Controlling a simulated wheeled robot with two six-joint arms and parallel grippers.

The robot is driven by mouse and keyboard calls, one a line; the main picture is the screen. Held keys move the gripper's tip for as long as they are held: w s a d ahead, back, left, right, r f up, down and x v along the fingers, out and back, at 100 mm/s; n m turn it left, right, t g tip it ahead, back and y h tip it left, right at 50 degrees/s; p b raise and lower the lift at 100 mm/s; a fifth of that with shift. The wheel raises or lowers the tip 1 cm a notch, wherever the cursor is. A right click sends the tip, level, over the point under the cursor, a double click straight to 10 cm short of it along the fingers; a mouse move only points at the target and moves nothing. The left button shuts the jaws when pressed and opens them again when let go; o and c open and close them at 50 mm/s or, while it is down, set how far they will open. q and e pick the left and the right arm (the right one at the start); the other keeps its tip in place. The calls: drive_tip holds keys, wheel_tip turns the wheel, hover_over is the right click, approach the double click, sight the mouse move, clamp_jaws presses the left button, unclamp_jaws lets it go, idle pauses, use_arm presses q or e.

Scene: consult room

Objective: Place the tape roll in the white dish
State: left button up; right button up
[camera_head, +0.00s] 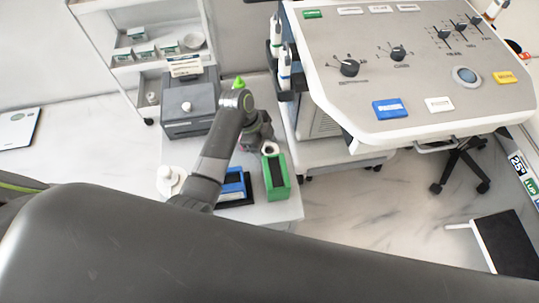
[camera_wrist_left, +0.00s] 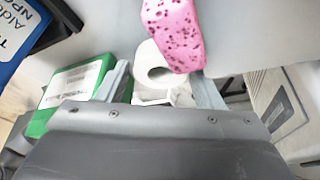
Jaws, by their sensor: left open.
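The white tape roll (camera_head: 271,148) stands on the small grey-white table, just beyond the green box. In the left wrist view the tape roll (camera_wrist_left: 152,62) shows its round hole and lies between my finger ends. My left gripper (camera_head: 262,137) reaches down over it from above. In the left wrist view the gripper (camera_wrist_left: 163,88) is open, its two grey fingers apart on either side of the roll; I cannot tell whether they touch it. A white round dish-like thing (camera_head: 177,184) is at the table's left edge, partly behind my arm. A white bowl (camera_head: 194,40) sits on the shelf cart. My right gripper is not seen.
The green box (camera_head: 277,177) and a blue box (camera_head: 232,188) stand near the gripper. A pink spotted block (camera_wrist_left: 174,30) lies close to the roll. A grey box (camera_head: 190,104) stands at the table's back. A large control console (camera_head: 430,95) is to the right.

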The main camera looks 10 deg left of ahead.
use_arm(q)
drive_tip(key=shift+d+f, duration=0.1)
drive_tip(key=shift+f, duration=0.15)
drive_tip(key=shift+r, duration=0.1)
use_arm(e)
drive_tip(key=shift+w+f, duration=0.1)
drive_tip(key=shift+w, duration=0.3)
use_arm(q)
drive_tip(key=shift+c, duration=0.4)
drive_tip(key=c, duration=0.7)
drive_tip(key=shift+c, duration=0.2)
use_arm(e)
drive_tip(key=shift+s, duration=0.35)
use_arm(q)
drive_tip(key=shift+r, duration=0.15)
